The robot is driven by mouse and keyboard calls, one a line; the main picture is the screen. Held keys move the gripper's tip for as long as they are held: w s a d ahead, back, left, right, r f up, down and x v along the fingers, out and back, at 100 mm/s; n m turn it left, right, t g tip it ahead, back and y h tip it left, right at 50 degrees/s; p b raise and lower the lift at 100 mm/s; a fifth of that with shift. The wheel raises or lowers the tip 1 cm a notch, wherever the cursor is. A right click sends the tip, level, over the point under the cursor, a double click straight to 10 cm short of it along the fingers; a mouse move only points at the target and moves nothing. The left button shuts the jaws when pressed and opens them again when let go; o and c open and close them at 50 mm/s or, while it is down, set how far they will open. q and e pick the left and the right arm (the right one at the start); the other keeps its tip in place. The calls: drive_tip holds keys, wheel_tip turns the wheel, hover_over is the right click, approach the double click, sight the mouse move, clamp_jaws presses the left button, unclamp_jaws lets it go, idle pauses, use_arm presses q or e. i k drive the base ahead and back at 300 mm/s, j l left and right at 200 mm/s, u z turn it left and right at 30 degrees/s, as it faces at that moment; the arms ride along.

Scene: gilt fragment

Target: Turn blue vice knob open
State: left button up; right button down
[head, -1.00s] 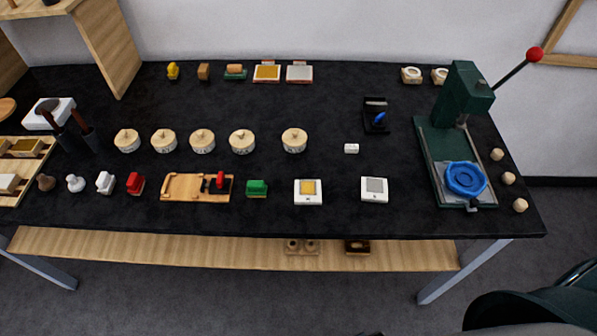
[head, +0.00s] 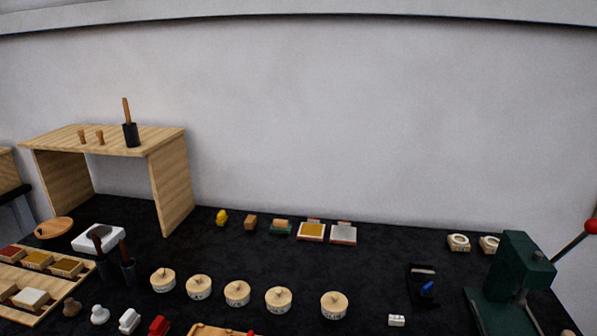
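A small black vice (head: 418,272) sits on the black table, right of centre in the head view. A blue knob (head: 427,288) shows on its front right side. The knob is small here, and I cannot tell how far the vice is open. Neither of my grippers is in view.
A green press (head: 515,275) with a red-ended lever (head: 590,227) stands right of the vice. Several round wooden-lidded pots (head: 277,300) stand to the left. A wooden stand (head: 172,185) is at the back left.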

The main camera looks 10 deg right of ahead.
sight(427, 289)
drive_tip(key=z, duration=2.2)
drive_tip(key=k+l, duration=0.1)
drive_tip(key=k, duration=0.3)
